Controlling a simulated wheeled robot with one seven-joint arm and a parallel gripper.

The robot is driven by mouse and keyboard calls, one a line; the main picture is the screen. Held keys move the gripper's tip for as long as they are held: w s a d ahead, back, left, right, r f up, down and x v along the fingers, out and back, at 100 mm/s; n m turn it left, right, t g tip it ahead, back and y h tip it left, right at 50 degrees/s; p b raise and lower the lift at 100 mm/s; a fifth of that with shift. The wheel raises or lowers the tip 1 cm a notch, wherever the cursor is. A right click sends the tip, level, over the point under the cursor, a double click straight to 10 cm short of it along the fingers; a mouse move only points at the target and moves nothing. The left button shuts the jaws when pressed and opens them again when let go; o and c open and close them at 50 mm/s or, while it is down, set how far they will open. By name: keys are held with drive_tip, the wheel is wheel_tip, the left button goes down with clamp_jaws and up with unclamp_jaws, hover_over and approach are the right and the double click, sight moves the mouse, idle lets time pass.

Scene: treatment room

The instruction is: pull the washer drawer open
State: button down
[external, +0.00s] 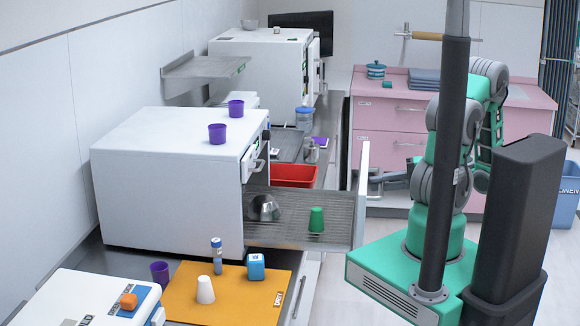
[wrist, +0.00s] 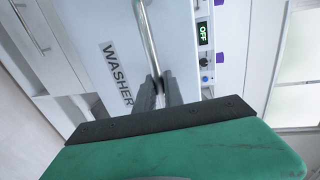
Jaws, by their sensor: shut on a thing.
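The washer (external: 165,185) is a white box on the counter. Its drawer (external: 290,240) stands out to the right, open, a wire basket with a metal bowl (external: 264,208) and a green cup (external: 316,220) inside. The drawer's white front panel (external: 361,190) shows edge-on; in the wrist view the panel carries the label WASHER (wrist: 117,72). My gripper (wrist: 158,82) is shut on the metal bar handle (wrist: 147,35) of that front. In the external view my gripper (external: 374,186) is at the panel's outer side, its fingertips partly hidden.
An orange mat (external: 235,290) in front of the washer holds a white cup, a vial and a blue box. A red bin (external: 294,176) stands behind the drawer. Pink drawers (external: 385,140) stand at the back. Floor is free between the counter and my base.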

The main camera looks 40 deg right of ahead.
drive_tip(key=c, duration=1.5)
unclamp_jaws()
drive_tip(key=shift+o, duration=0.2)
drive_tip(key=p+v, duration=0.1)
drive_tip(key=v, duration=0.6)
drive_tip(key=shift+s+d+p, duration=0.25)
drive_tip(key=shift+d+p, duration=0.1)
